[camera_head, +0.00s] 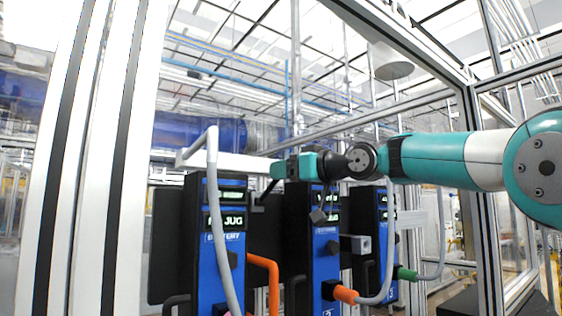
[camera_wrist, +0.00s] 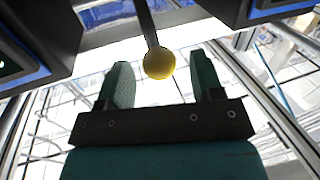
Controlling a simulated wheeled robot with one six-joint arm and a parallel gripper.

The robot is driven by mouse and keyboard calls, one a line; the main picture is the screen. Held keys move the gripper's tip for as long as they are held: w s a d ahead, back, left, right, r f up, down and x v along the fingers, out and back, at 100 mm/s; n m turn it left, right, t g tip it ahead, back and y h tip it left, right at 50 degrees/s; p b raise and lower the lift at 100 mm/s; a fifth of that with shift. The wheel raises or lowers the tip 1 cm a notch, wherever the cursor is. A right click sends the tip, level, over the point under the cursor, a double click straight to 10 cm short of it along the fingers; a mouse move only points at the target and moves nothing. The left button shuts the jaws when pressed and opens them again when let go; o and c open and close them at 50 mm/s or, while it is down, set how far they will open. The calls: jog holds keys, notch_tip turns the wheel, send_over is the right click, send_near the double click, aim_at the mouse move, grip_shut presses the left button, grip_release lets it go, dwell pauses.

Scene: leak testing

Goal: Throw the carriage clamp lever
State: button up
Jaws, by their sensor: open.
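The clamp lever shows in the wrist view as a dark rod (camera_wrist: 146,22) ending in a round yellow knob (camera_wrist: 159,63). My gripper (camera_wrist: 160,66) is open, with one teal finger on each side of the knob. The knob is near the fingertips, with visible gaps to both fingers; I cannot tell its exact depth between them. In the head view my gripper (camera_head: 276,169) reaches left between the left and middle blue-and-black stations. The yellow knob cannot be made out there.
The left station (camera_head: 222,248), middle station (camera_head: 326,262) and right station (camera_head: 388,225) carry displays and hoses. A grey hose (camera_head: 212,160) loops near my gripper. An orange hose (camera_head: 270,275) hangs below. An aluminium frame post (camera_head: 98,150) stands at the left.

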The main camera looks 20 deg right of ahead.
jog(key=shift+p+x, duration=0.35)
jog(key=shift+x, duration=0.85)
